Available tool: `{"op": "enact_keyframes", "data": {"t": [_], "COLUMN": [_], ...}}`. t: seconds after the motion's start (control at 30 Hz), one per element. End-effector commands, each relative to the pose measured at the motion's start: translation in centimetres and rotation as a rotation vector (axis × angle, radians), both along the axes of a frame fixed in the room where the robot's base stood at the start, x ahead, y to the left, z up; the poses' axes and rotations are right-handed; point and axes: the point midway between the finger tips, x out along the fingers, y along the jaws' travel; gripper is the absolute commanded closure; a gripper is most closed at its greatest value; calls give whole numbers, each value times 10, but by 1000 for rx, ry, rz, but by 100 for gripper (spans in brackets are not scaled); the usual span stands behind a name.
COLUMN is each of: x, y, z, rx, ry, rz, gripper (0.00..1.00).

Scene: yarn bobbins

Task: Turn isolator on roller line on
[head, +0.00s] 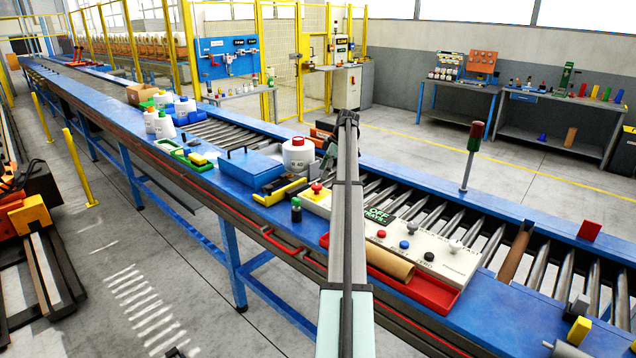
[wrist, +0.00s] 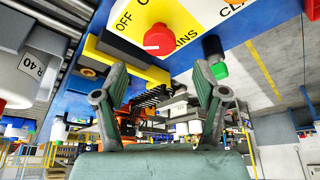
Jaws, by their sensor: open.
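The isolator is a red round knob (wrist: 158,40) on a yellow plate marked OFF and MAINS, near the top centre of the wrist view. In the head view the red knob (head: 317,188) stands on a yellow base on the blue roller line, left of my arm. My gripper (wrist: 158,88) is open and empty, its two fingers spread apart below the knob in the wrist picture. The fingers do not touch the knob. Which position the knob is turned to cannot be told. In the head view my gripper cannot be made out clearly behind the arm.
A black-and-green cylinder (head: 296,210) stands close to the isolator. A white bobbin (head: 298,156) and a yellow-and-black block (head: 280,190) are nearby. A white control panel (head: 425,248) with buttons and an OFF display lies to the right. A red tray (head: 440,296) holds a cardboard tube (head: 389,262).

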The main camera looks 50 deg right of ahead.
Motion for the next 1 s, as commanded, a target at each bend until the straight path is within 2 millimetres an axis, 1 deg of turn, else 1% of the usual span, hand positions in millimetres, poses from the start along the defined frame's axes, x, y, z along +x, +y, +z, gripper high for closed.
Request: {"op": "enact_keyframes", "data": {"t": [0.03, 0.2, 0.4, 0.57, 0.8, 0.83, 0.87, 0.9, 0.97, 1.0], "x": [3, 11, 17, 19, 19, 19, 19, 19, 19, 19], "y": [5, 11, 15, 16, 16, 16, 16, 16, 16, 16], "z": [-6, -33, -54, -60, -61, -61, -61, -60, -61, -61], "rx": [1, 1, 0, 0, -1, -1, -1, -1, -1, -1], "ry": [1, 1, 0, 0, -1, -1, -1, -1, -1, -1], "rz": [1, -1, -1, 0, 0, 0, 0, 0, 0, 0], "gripper": [29, 29, 29, 29, 29, 36, 47, 61, 82, 87]}}
